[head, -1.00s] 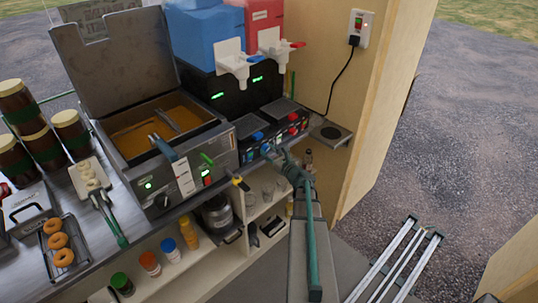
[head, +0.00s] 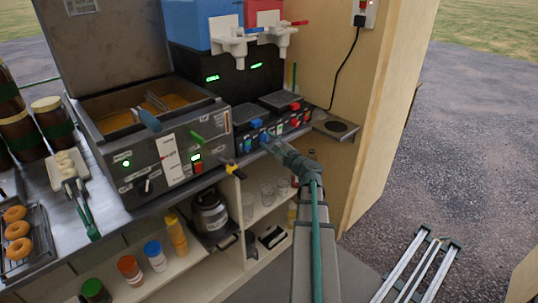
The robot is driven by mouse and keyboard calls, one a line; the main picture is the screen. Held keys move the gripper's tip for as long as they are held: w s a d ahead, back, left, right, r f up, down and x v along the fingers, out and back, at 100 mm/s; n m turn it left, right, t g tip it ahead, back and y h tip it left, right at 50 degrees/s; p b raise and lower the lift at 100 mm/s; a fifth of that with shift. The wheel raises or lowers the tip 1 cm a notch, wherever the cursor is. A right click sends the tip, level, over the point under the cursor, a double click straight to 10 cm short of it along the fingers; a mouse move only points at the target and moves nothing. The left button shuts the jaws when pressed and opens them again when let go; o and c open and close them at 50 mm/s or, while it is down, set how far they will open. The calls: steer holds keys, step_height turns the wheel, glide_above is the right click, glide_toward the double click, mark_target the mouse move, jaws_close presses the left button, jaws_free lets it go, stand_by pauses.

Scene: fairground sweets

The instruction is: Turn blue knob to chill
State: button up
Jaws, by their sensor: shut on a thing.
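The slush machine (head: 237,86) has a blue tank on the left and a red tank on the right. Its low front panel carries small blue knobs and red knobs. My gripper (head: 268,143) reaches the blue, left part of this panel from the lower right. It is shut on a blue knob (head: 264,137), which it partly covers. The knob's marks and the setting it points to are too small to read. Green displays glow on the machine's black body.
A yellow-and-black handle (head: 234,171) sticks out from the counter edge. Shelves with jars and glasses lie below. A wooden wall (head: 375,130) rises on the right.

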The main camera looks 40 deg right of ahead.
steer(key=n+b, duration=0.1)
steer(key=b, duration=0.1)
steer(key=n+b, duration=0.1)
steer(key=shift+f+n+b, duration=0.2)
steer(key=shift+n+b, duration=0.1)
steer(key=shift+b, duration=0.1)
steer(key=shift+r+n+b, duration=0.1)
steer(key=shift+n+b, duration=0.2)
steer(key=shift+b, duration=0.1)
steer(key=shift+r, duration=0.1)
steer(key=o, duration=1.2)
steer(key=shift+c, duration=0.2)
steer(key=shift+r+p, duration=0.15)
steer(key=shift+p, duration=0.55)
